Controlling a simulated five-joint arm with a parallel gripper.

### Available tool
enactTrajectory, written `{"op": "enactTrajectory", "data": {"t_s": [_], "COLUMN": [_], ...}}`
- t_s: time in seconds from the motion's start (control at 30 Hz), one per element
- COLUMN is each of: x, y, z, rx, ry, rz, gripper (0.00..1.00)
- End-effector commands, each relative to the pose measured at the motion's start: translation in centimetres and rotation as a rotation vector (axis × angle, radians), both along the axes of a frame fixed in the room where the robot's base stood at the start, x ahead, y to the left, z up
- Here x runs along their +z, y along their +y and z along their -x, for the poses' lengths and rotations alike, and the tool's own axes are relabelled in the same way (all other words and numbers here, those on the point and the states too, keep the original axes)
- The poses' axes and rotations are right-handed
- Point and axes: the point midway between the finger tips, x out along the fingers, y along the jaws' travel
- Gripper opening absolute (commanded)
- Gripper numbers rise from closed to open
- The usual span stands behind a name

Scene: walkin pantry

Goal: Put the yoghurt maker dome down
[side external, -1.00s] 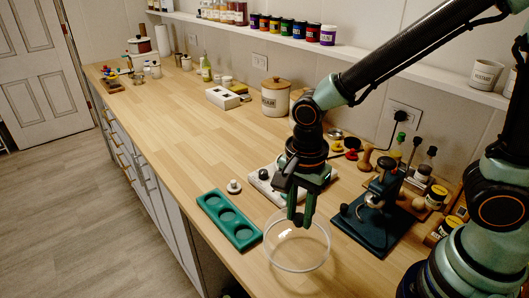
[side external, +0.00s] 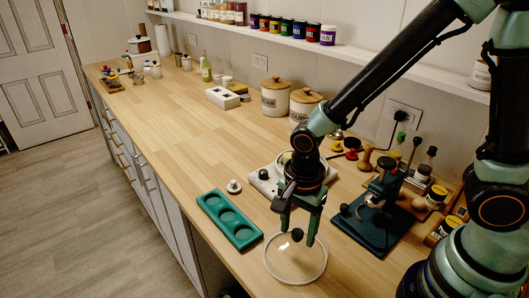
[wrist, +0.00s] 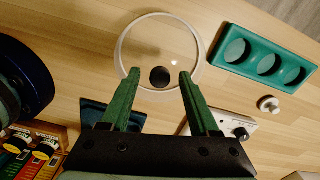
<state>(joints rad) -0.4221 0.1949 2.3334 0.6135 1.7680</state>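The yoghurt maker dome (side external: 284,265) is a clear, see-through cover with a round black knob (side external: 297,235) on top. It sits level on the wooden counter, close to the front edge. In the wrist view the dome (wrist: 136,45) is a clear ring with the knob (wrist: 160,77) near its lower rim. My gripper (side external: 298,238) is open above the dome, with a finger on either side of the knob and a gap on both sides. The open fingertips also show in the wrist view (wrist: 160,75).
A teal tray (side external: 240,237) with three round wells lies left of the dome. A white appliance (side external: 263,184) with a black dial is behind my gripper. A dark blue machine (side external: 365,222) stands to the right. The counter farther back left is mostly clear.

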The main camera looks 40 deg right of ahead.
Motion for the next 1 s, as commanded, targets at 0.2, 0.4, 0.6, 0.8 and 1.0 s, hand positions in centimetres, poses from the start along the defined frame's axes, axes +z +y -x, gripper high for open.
{"op": "enactTrajectory", "data": {"t_s": [0.2,0.4,0.6,0.8,1.0], "x": [0.0,0.8,3.8,7.9,11.0], "y": [0.0,0.0,0.1,0.0,0.0], "z": [0.0,-0.1,-0.2,-0.1,-0.1], "rx": [0.0,0.0,0.0,0.0,0.0], "ry": [0.0,-0.004,-0.007,-0.007,-0.004], "rz": [0.0,-0.002,-0.004,-0.004,-0.002], "gripper": [0.61,0.61,0.61,0.61,0.61]}}
